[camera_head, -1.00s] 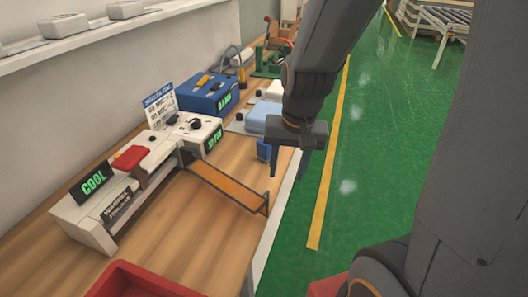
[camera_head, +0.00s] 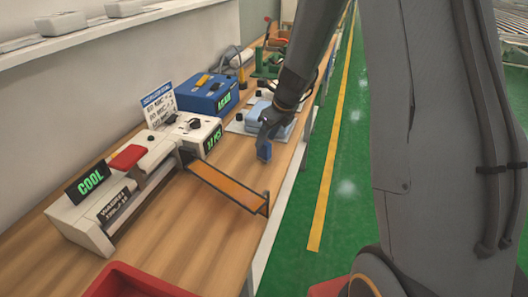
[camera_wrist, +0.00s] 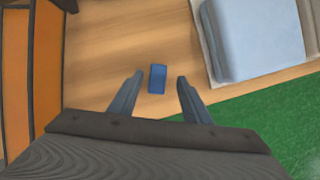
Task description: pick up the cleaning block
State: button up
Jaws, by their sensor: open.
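The cleaning block is a small blue block (camera_wrist: 157,78) on the wooden table in the wrist view, near the table's front edge. It also shows in the head view (camera_head: 264,152), partly hidden by my gripper. My gripper (camera_wrist: 155,90) is open, with one finger on each side of the block's near end in the wrist view. I see a gap between the block and each finger. In the head view my gripper (camera_head: 266,135) is over the block; its fingers are hard to make out there.
A light blue pad (camera_wrist: 255,38) lies on a board beyond and to the right. An orange ramp (camera_head: 226,184) from the white machine (camera_head: 138,165) is to the left. A blue box (camera_head: 207,95) stands behind. A red bin (camera_head: 130,281) is at the front.

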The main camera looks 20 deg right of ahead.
jog(key=x, duration=0.6)
jog(key=shift+a+f, duration=0.2)
jog(key=shift+f, duration=0.2)
grip_shut()
notch_tip(320, 180, up, 10)
jog(key=shift+r+p, duration=0.1)
jog(key=shift+p, duration=0.3)
